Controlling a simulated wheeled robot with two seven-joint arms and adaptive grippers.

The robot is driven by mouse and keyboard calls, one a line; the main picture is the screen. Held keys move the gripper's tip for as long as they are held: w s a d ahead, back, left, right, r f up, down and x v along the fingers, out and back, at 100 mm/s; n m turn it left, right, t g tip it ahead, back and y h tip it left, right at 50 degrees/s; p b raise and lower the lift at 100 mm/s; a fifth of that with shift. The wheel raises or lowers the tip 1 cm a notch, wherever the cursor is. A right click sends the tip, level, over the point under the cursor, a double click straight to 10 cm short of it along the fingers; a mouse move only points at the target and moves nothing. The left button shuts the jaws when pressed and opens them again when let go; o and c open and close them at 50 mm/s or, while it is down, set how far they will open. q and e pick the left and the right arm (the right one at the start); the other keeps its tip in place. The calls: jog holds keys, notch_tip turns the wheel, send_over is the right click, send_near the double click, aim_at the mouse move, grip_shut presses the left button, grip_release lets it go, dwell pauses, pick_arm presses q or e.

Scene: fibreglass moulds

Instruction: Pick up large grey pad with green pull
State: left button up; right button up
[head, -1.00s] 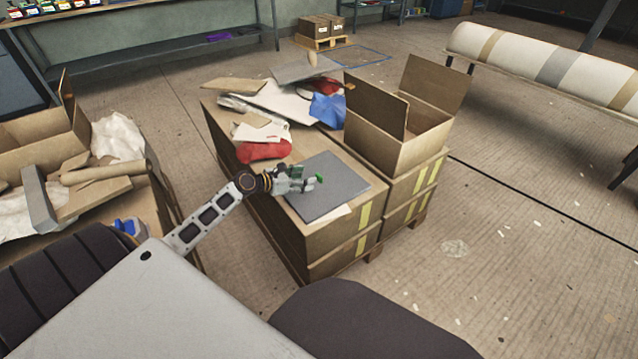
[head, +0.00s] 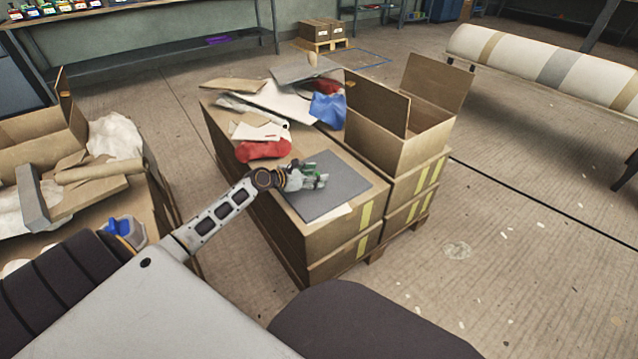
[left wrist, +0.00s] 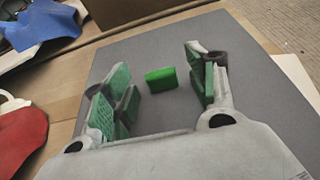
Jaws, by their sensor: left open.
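The large grey pad (head: 333,193) lies flat on top of the cardboard box stack. It also fills much of the left wrist view (left wrist: 240,60). Its small green pull (left wrist: 160,78) stands on the pad, ahead of and between the fingers in the left wrist view. My left gripper (head: 312,178) is open over the pad, with its green-padded fingers (left wrist: 160,88) on either side of the pull and nothing held. In the head view the fingers partly cover the pull. My right gripper is not in view.
A red cloth item (head: 263,149), a blue cloth item (head: 328,109) and pale sheets lie behind the pad. An open cardboard box (head: 385,140) stands behind it to the right. A pale sheet (head: 338,213) shows under its front edge. The floor to the right is largely clear.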

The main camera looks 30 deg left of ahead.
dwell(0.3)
pick_arm(q)
jog(key=c, duration=1.1)
jog(key=shift+r, duration=0.15)
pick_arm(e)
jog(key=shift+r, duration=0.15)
pick_arm(q)
jog(key=shift+r+p, duration=0.4)
jog(key=shift+r, duration=0.05)
jog(key=shift+r+p, duration=2.45)
jog(key=shift+r, duration=2)
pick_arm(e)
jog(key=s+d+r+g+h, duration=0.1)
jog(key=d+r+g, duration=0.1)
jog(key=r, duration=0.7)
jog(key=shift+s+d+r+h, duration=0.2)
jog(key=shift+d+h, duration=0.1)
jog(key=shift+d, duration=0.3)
